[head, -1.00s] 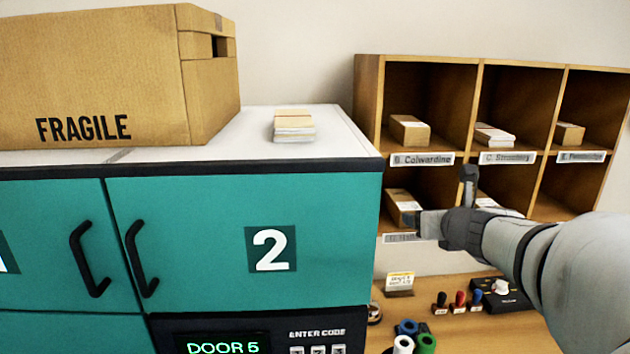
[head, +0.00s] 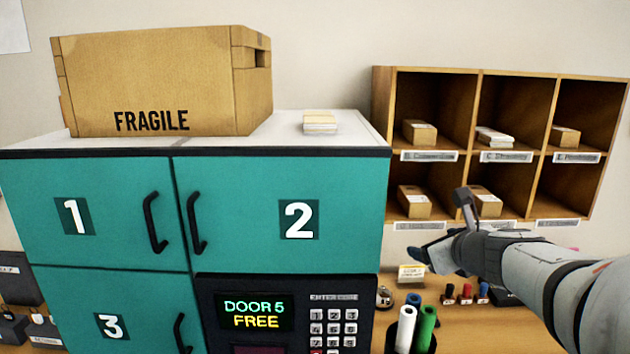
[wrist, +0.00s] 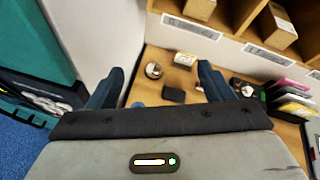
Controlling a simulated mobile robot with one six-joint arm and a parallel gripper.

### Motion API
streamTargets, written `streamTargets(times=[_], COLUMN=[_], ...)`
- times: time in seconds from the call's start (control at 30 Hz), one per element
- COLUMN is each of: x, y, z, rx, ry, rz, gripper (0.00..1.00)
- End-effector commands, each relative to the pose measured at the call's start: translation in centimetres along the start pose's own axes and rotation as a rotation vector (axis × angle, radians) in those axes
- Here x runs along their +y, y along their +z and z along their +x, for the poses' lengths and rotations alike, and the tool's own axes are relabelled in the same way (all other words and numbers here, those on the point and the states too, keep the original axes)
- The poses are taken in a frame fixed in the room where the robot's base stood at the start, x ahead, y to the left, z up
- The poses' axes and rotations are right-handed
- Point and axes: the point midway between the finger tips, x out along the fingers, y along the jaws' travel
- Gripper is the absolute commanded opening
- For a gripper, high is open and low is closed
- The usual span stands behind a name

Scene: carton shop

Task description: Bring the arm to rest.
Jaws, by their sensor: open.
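My gripper (head: 440,228) is at the right in the head view, in front of the lower pigeonholes and above the wooden counter, with my arm reaching in from the right edge. In the wrist view my gripper (wrist: 162,85) shows two dark fingers spread well apart, with nothing between them but the counter in the distance. It is open and empty.
Left stands a teal locker (head: 280,175) with a FRAGILE carton (head: 160,85) on top and a keypad display reading "DOOR 5 FREE". A wooden pigeonhole shelf (head: 382,110) holds small parcels. Coloured rolls (head: 426,328) and stamps (head: 466,293) occupy the counter (head: 530,323).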

Motion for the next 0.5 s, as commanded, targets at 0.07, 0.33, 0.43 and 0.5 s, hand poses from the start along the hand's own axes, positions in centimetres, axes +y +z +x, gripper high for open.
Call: streamTargets(times=[0.07,0.33,0.43,0.5], x=[1.6,8.4,11.7,13.9], y=[-0.2,-2.8,-4.9,-7.0], z=[-0.2,-1.7,-3.0,-4.3], rx=[0.007,0.036,0.037,0.031], ry=[0.042,0.246,0.373,0.481], rz=[-0.120,-0.683,-1.007,-1.277], gripper=[0.74,0.74,0.74,0.74])
